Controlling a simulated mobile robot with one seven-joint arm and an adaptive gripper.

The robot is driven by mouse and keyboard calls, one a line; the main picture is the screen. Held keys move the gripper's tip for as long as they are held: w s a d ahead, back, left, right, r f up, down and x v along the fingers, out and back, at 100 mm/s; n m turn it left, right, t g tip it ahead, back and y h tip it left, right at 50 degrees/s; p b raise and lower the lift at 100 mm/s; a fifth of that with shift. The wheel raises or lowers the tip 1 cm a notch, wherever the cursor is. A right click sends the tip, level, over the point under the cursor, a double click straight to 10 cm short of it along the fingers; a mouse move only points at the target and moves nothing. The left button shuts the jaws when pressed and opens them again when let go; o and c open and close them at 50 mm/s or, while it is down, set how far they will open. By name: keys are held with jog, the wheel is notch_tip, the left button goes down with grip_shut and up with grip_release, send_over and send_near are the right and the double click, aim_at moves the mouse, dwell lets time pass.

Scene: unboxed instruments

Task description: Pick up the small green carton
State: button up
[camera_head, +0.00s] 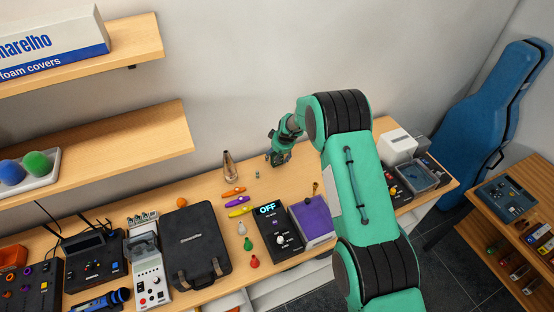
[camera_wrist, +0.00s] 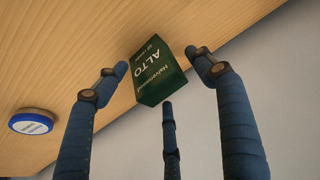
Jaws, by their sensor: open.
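The small green carton (camera_wrist: 156,72), with white lettering reading "ALTO", stands near the table edge by the wall in the wrist view. My gripper (camera_wrist: 160,80) has its three dark blue fingers spread around it: one at its left, one at its right, one below in the picture. Whether any fingertip touches it I cannot tell. In the head view my gripper (camera_head: 278,158) is low over the back of the table, and I cannot make out the carton there.
A round blue-rimmed tin (camera_wrist: 31,122) lies left of the carton in the wrist view. In the head view, a metal cone-shaped piece (camera_head: 229,167) stands left of my gripper. A black case (camera_head: 195,245), an "OFF" device (camera_head: 277,234) and a purple box (camera_head: 312,219) lie nearer.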

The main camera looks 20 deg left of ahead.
jog(key=shift+c, duration=0.2)
jog(key=c, duration=1.7)
jog(key=shift+o, duration=0.2)
jog(key=shift+r+b, duration=0.5)
jog(key=shift+r, duration=0.95)
jog(key=shift+s+d+r, duration=0.1)
jog(key=shift+s+r, duration=0.05)
jog(key=shift+r, duration=0.2)
jog(key=s+d+b, duration=0.2)
jog(key=s+d, duration=0.2)
jog(key=s, duration=0.2)
jog(key=s+d+r+b, duration=0.1)
jog(key=s+d+b, duration=0.1)
jog(key=s+d, duration=0.2)
jog(key=s, duration=0.3)
jog(key=shift+d+r, duration=0.2)
jog(key=shift+d, duration=0.1)
